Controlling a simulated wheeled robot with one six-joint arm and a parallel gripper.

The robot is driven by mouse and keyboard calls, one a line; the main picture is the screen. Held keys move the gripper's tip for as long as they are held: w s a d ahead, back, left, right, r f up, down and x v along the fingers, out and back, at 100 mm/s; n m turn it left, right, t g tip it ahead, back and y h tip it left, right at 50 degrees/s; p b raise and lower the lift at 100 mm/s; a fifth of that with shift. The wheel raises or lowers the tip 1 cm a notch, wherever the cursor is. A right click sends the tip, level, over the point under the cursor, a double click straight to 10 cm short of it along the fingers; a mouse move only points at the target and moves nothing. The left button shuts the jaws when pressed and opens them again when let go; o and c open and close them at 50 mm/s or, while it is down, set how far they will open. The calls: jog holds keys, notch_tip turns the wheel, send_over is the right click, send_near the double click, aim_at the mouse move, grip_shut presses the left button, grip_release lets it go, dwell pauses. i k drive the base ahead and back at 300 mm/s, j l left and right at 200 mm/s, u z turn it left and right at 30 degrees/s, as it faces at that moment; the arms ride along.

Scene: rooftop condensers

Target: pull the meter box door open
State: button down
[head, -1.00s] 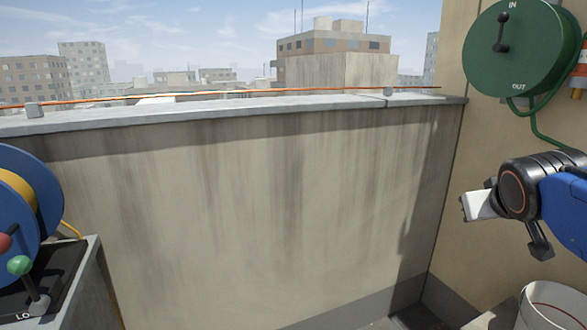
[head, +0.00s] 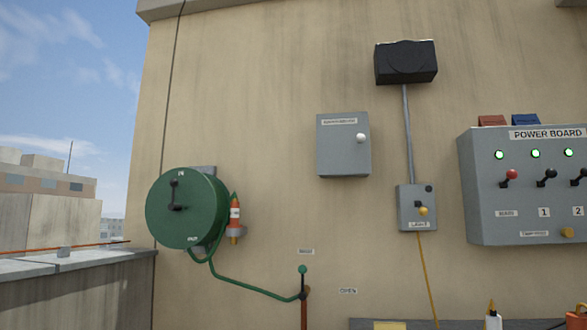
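A grey wall box (head: 338,158) hangs shut on the beige wall near the middle of the head view. It has a small label too blurred to read along its top and a round white knob (head: 361,138) at its right side. It looks like the meter box, though the label does not confirm this. Its door lies flat and closed. My gripper is not in the head view now, so its state and its distance from the box are hidden.
A green hose reel (head: 185,215) is on the wall at left, with an orange-tipped nozzle (head: 235,215) beside it. A black lamp (head: 405,63) is above.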

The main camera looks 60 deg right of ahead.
aim_at(344, 144)
jog(key=l+z, duration=0.1)
jog(key=z, duration=1.15)
jog(key=j+z, duration=0.1)
jog(key=z, duration=0.5)
